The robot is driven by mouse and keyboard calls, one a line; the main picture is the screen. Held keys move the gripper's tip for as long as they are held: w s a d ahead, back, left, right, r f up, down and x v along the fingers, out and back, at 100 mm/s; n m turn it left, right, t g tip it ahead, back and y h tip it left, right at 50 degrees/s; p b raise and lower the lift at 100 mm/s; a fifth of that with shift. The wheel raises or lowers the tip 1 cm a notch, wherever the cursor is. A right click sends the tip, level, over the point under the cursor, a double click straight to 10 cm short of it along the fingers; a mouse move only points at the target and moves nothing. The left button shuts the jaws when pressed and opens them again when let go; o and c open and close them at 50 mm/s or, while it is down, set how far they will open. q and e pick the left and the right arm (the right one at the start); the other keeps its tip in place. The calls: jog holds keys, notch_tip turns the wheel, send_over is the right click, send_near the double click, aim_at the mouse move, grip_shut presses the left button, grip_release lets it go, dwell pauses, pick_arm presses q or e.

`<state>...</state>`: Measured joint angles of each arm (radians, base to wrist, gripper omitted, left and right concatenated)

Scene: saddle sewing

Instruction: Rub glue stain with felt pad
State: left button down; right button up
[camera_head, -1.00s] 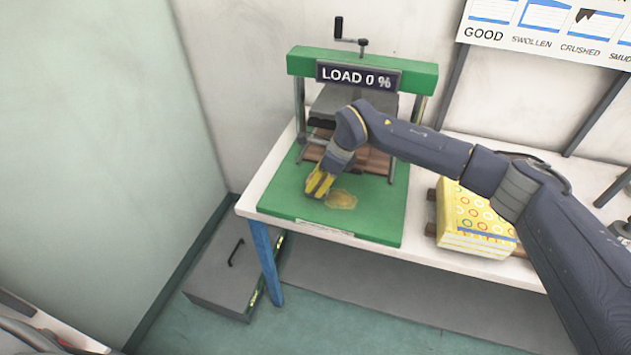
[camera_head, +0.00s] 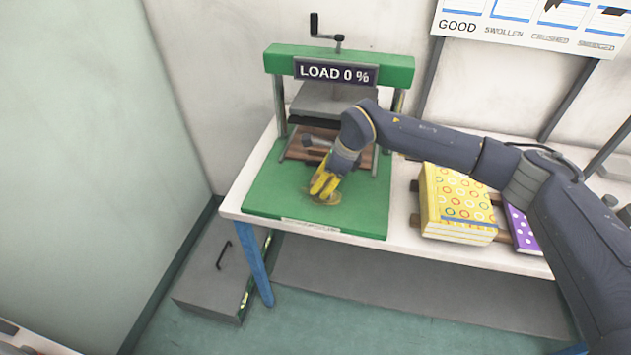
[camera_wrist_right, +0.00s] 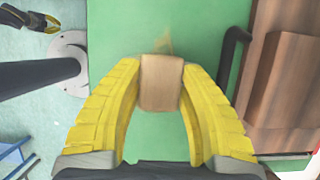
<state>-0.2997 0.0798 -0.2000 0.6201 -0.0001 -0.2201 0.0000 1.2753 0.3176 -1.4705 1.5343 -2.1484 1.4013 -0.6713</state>
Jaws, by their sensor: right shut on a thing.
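In the head view my right gripper (camera_head: 322,190) reaches down over the green base plate (camera_head: 375,215) of the press. It is shut on a tan felt pad (camera_wrist_right: 162,85), seen between its yellow fingers in the right wrist view. The amber glue stain (camera_head: 333,199) is partly hidden under the fingers. In the wrist view a faint edge of the stain (camera_wrist_right: 166,46) shows just beyond the pad. I cannot tell whether the pad touches the plate. My left gripper (camera_wrist_right: 50,22) shows small at the wrist view's top left; its jaw state is unclear.
The press (camera_head: 400,70) with its crank and "LOAD 0 %" sign stands behind, with brown boards (camera_head: 295,150) under its platen. A yellow patterned book stack (camera_head: 455,205) and a purple dotted book (camera_head: 522,230) lie to the right. A grey box (camera_head: 205,290) is on the floor.

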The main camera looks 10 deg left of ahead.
aim_at(311, 182)
jog(key=shift+s+d, duration=0.15)
jog(key=shift+d, duration=1.15)
jog(key=shift+s+d, duration=0.1)
jog(key=shift+d, duration=1.2)
jog(key=shift+s, duration=0.7)
jog(key=shift+w+a, duration=0.15)
jog(key=shift+a, duration=1.25)
jog(key=shift+w+a, duration=0.2)
jog(key=shift+a, duration=1.15)
jog(key=shift+w+a, duration=0.15)
jog(key=shift+a, duration=1.25)
jog(key=shift+a, duration=0.1)
jog(key=shift+w+a, duration=0.2)
jog(key=shift+a, duration=1.6)
jog(key=shift+d, duration=0.15)
